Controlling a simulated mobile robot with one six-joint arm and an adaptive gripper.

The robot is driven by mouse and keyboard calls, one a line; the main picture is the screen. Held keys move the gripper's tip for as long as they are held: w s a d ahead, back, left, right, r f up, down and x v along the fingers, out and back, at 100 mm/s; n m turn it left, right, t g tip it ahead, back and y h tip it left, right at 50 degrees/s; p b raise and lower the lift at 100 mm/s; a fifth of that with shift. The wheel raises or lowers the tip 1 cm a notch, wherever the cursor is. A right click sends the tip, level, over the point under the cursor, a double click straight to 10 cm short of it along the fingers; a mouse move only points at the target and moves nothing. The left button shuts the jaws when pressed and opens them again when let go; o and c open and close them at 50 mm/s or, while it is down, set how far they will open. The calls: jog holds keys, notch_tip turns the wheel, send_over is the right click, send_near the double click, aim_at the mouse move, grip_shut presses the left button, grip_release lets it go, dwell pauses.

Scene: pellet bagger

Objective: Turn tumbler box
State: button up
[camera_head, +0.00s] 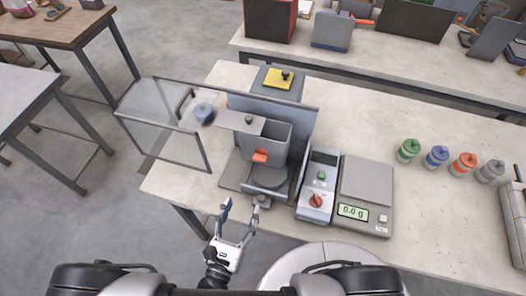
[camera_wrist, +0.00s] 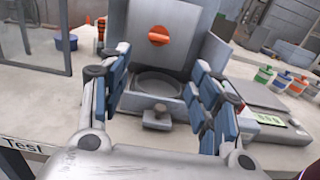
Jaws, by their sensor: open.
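A grey machine with an open-topped grey box (camera_head: 277,137) stands on the table. An orange knob (camera_head: 260,156) is on the front of this box; it also shows in the wrist view (camera_wrist: 159,36). I cannot tell for sure which part is the tumbler box. Below the box is a round dark dish (camera_head: 268,178), with a small grey knob (camera_head: 262,201) at the front of the base, seen in the wrist view (camera_wrist: 156,118) too. My gripper (camera_head: 241,209) is open and empty at the table's front edge, just before the machine; its fingers stand either side of the small knob in the wrist view.
A clear hinged panel (camera_head: 165,118) stands swung out to the left of the machine. A control box with a red knob (camera_head: 315,200) and a scale (camera_head: 366,182) reading 0.0 g stand on the right. Several coloured jars (camera_head: 437,156) stand further right, with bare tabletop between.

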aim_at(259, 161)
jog(key=x, duration=1.7)
jog(key=shift+w+f, duration=0.15)
jog(key=shift+c, duration=0.2)
grip_shut()
